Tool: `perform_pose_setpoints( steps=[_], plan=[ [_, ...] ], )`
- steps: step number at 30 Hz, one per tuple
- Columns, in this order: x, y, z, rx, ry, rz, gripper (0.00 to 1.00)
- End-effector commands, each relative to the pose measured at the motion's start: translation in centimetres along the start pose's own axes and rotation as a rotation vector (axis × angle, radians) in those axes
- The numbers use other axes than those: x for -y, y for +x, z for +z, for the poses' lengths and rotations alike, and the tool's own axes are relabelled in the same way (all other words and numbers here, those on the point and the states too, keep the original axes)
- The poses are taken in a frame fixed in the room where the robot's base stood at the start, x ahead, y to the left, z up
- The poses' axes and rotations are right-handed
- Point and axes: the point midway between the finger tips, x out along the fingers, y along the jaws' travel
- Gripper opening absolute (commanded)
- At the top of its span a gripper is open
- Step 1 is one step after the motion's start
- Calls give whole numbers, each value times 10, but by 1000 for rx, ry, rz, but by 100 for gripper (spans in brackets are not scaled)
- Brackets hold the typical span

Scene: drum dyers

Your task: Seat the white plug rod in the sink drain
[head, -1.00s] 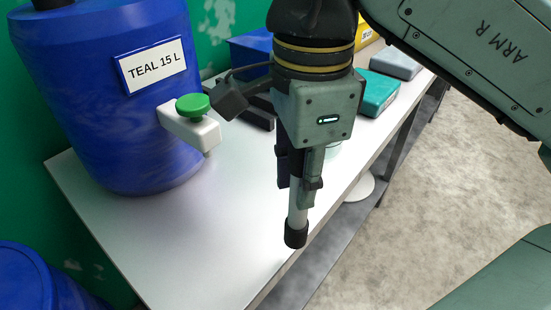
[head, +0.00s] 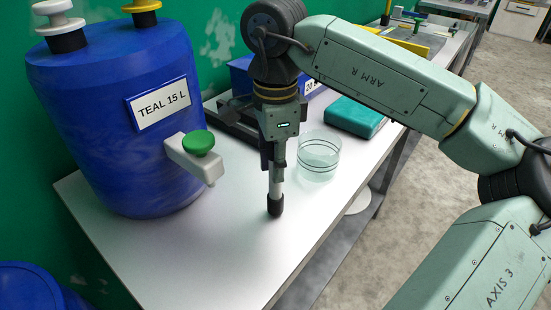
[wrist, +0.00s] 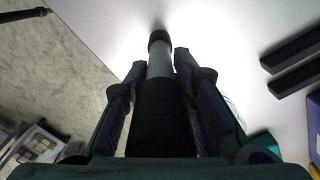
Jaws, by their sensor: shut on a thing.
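My gripper (head: 275,168) points straight down above the white table and is shut on the white plug rod (head: 275,185). The rod hangs upright, pale in its shaft, with a black lower end (head: 276,206). In the wrist view the rod (wrist: 159,64) runs between both fingers, with a thick black part nearest the camera and a dark cap at the far end. Whether the cap touches the table I cannot tell. The sink drain cannot be made out; a grey area with a yellow edge lies far back, too small to tell.
A blue drum labelled TEAL 15 L (head: 115,120) with a green-knobbed tap (head: 198,145) stands left. A clear beaker (head: 319,157) stands close right of my gripper, a teal case (head: 354,116) behind it. The white table (head: 215,235) is clear in front.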

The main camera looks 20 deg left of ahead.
Motion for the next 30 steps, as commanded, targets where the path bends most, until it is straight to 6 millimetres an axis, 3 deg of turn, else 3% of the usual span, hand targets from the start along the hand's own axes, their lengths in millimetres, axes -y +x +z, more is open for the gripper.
perform_pose_setpoints(
  steps=[12, 13, 22, 30],
  plan=[
    [0, 10, 0, 0, 1, -1, 0],
    [0, 9, 0, 0, 0, -1, 25],
    [0, 8, 0, 0, 1, -1, 45],
    [0, 8, 0, 0, 1, -1, 46]
  ],
)
